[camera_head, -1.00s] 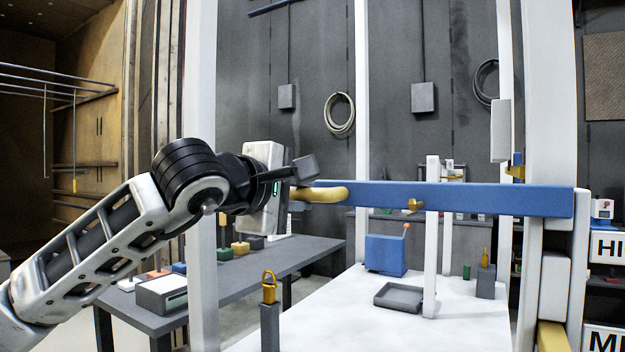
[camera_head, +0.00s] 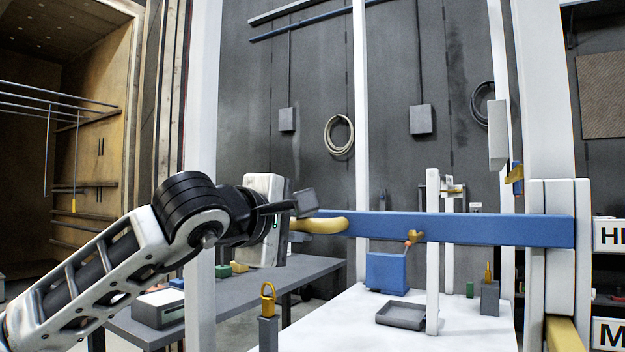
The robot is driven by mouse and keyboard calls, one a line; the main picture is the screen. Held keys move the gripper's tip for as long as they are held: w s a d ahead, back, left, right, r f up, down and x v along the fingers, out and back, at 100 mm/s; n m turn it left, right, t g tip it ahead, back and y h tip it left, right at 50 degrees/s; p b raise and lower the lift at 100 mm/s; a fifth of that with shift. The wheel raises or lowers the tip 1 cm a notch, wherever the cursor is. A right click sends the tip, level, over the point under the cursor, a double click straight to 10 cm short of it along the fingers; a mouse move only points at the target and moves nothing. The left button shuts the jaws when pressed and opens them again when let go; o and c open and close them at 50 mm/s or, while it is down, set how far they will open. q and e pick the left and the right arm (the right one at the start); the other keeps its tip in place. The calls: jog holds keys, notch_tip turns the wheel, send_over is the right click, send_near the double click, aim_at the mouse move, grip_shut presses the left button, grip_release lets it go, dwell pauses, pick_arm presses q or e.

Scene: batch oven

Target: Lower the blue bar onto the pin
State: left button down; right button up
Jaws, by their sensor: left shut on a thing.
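The blue bar (camera_head: 480,229) runs almost level across the view, above the white table. Its right end meets the white uprights at the right. Its left end carries a yellow handle (camera_head: 325,225). My left gripper (camera_head: 302,214) is shut on this handle; its far finger is partly hidden. I cannot tell which part is the pin. My right gripper is not in view.
A white table (camera_head: 350,330) holds a blue box (camera_head: 386,272), a grey tray (camera_head: 385,316), a thin white post (camera_head: 433,290) and a small grey block (camera_head: 490,298). A dark bench (camera_head: 235,295) stands behind my left arm. A white upright (camera_head: 201,110) rises beside it.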

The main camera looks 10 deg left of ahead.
pick_arm(q)
notch_tip(320, 180, down, 9)
jog(key=b, duration=0.8)
jog(key=shift+r, duration=0.15)
jog(key=c, duration=1.6)
grip_release()
jog(key=shift+c, duration=0.2)
jog(key=o, duration=0.6)
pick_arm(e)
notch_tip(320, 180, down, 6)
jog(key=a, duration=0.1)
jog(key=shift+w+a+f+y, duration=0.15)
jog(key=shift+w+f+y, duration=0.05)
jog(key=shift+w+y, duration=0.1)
pick_arm(q)
jog(key=shift+o, duration=0.2)
jog(key=b+v, duration=0.2)
jog(key=v, duration=0.6)
jog(key=shift+b, duration=0.4)
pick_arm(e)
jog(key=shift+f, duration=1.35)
